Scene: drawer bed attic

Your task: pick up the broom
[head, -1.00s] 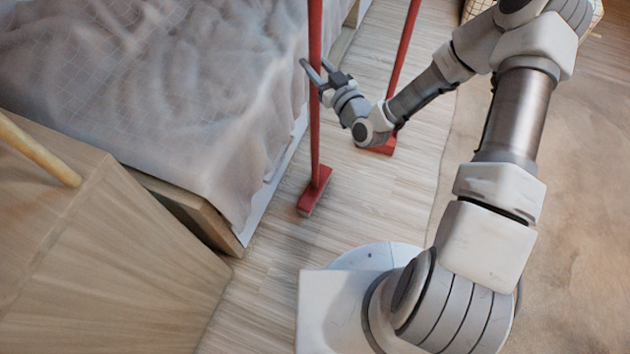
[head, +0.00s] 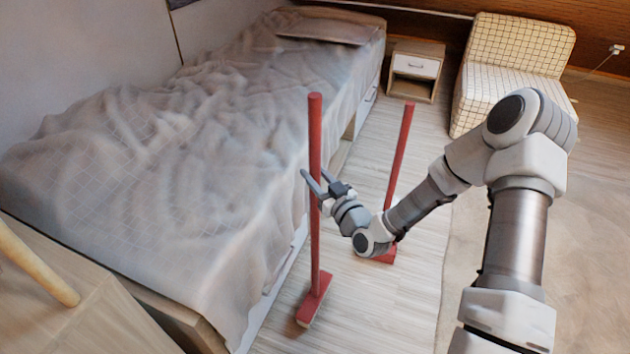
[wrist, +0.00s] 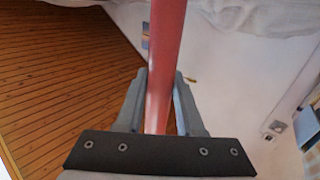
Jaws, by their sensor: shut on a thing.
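A red broom (head: 316,240) stands nearly upright beside the bed, with a long straight handle and a small block-like head at the bottom. My gripper (head: 316,180) is shut on its handle, above mid-height. In the wrist view the red handle (wrist: 164,65) runs between the two grey fingers (wrist: 160,100). I cannot tell whether the broom's head touches the floor. A second red long-handled broom (head: 401,150) leans a little just behind my arm, and my wrist hides part of it near its lower end.
The bed (head: 190,150) with a rumpled grey cover lies close on the left. A wooden piece of furniture (head: 110,320) is at lower left. A nightstand (head: 416,70) and a checked chair (head: 515,50) stand at the back. Clear wooden floor (head: 385,310) lies right of the broom.

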